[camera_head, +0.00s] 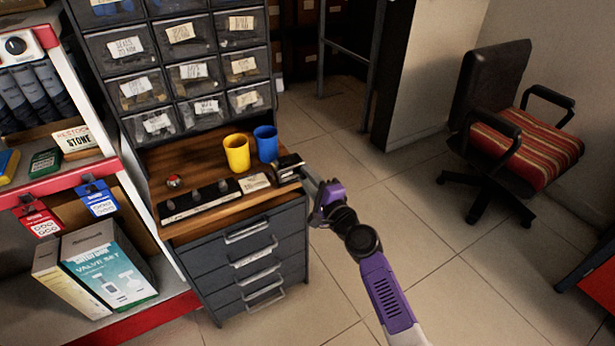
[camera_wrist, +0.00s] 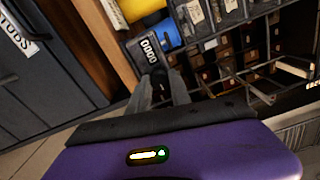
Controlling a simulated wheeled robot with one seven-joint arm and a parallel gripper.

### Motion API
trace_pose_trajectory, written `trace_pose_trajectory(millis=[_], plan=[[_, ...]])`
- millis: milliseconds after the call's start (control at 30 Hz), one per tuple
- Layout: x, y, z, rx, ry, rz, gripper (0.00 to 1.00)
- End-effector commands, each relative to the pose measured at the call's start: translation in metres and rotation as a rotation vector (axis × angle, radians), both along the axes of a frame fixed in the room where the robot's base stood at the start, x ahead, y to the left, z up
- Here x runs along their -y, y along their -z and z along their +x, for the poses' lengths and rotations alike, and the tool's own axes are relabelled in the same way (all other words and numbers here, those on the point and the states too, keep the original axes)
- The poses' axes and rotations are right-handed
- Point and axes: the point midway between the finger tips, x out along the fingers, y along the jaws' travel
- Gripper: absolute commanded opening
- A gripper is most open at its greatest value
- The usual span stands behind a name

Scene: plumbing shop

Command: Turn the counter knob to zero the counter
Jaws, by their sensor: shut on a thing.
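The counter (camera_head: 289,162) is a small dark box on the right edge of the wooden cabinet top. In the wrist view the counter (camera_wrist: 148,46) has a white digit window; the digits look like zeros, but they are small and tilted. My gripper (camera_head: 308,174) reaches it from the right side. In the wrist view my gripper (camera_wrist: 160,82) has its grey fingers shut on the dark counter knob (camera_wrist: 158,72) at the counter's near end. The fingers hide most of the knob.
A yellow cup (camera_head: 237,153) and a blue cup (camera_head: 266,144) stand just behind the counter. A dark strip with several knobs (camera_head: 200,200) lies to the left. Labelled drawers (camera_head: 190,70) rise behind. Floor (camera_head: 400,230) to the right is clear up to a chair (camera_head: 510,120).

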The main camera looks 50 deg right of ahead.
Motion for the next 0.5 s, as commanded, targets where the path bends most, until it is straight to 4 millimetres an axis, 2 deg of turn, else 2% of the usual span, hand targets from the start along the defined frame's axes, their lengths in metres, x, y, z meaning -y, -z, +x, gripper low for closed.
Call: trace_pose_trajectory(millis=[467, 500], plan=[[0.0008, 0.0015, -0.0009, 0.001, 0.002, 0.012, 0.00], [0.0008, 0.0014, -0.0009, 0.001, 0.002, 0.012, 0.32]])
